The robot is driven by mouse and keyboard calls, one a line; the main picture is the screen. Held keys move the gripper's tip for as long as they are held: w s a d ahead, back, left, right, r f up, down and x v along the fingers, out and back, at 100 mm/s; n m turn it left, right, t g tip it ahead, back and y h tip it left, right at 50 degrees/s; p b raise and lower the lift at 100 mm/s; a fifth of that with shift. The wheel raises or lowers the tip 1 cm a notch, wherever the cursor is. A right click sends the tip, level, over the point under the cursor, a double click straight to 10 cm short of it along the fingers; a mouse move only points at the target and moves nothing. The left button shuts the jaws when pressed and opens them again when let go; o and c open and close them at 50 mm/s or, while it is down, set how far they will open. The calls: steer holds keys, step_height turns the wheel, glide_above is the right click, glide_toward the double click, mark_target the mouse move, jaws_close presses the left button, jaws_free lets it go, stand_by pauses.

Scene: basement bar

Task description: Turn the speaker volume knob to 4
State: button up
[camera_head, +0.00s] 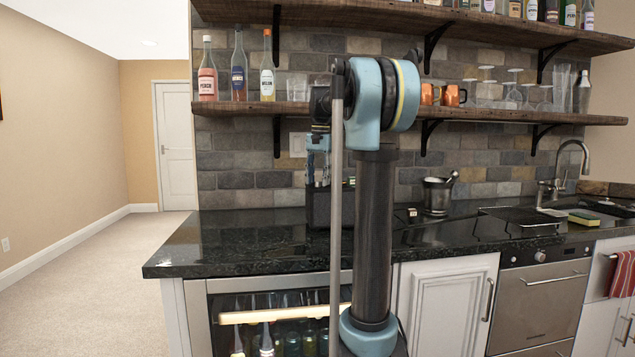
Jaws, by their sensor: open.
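A black box (318,209), perhaps the speaker, stands on the dark counter behind my arm. My arm and a grey pole cover much of it, and I cannot make out a volume knob or any number on it. My gripper (318,182) is small and partly hidden left of the pole. It points down, open, near the top of the black box. I cannot tell whether it touches the box.
The glossy black counter (225,240) is clear at its left end. A wooden shelf (240,108) with bottles and glasses runs above. The sink tap (562,165) is far right.

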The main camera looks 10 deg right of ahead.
step_height(320, 180, up, 11)
steer(key=shift+d+r, duration=0.15)
steer(key=shift+d, duration=0.1)
steer(key=shift+s, duration=0.1)
stand_by(0.5)
